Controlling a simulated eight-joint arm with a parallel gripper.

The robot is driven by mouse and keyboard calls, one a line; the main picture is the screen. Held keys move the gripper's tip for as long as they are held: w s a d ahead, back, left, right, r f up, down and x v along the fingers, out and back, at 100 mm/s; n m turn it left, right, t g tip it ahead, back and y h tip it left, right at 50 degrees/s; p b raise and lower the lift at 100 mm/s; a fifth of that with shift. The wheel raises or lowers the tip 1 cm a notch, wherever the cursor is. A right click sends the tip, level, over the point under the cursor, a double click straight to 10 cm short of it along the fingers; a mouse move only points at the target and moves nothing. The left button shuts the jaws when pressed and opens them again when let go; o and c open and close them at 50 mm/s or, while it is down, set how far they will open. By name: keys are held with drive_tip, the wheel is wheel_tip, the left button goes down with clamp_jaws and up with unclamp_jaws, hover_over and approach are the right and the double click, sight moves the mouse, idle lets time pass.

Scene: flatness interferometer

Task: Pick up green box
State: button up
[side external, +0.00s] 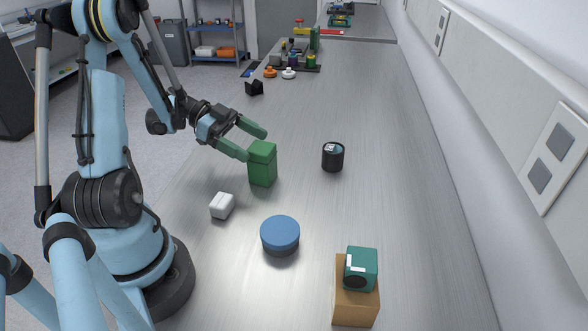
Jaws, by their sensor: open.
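The green box (263,165) stands upright on the metal bench, with a lid-like upper part. My gripper (256,144) has two green fingers and is open. It reaches in from the left at about the height of the box's top. One finger shows just left of the box's upper part and the other lies behind and above it in the picture. I cannot tell whether either finger touches the box.
A black cylinder (333,157) stands to the right. A small white block (222,206) and a blue round container (280,234) are nearer the camera. A teal device (361,268) sits on a brown block (355,305). Several small parts stand far back. The bench's middle right is clear.

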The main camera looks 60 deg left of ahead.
sight(258, 146)
drive_tip(key=x, duration=0.5)
drive_tip(key=shift+w+d+f, duration=0.1)
drive_tip(key=shift+w+d, duration=0.1)
drive_tip(key=shift+d, duration=0.1)
drive_tip(key=c, duration=1.1)
drive_tip(key=shift+c, duration=0.2)
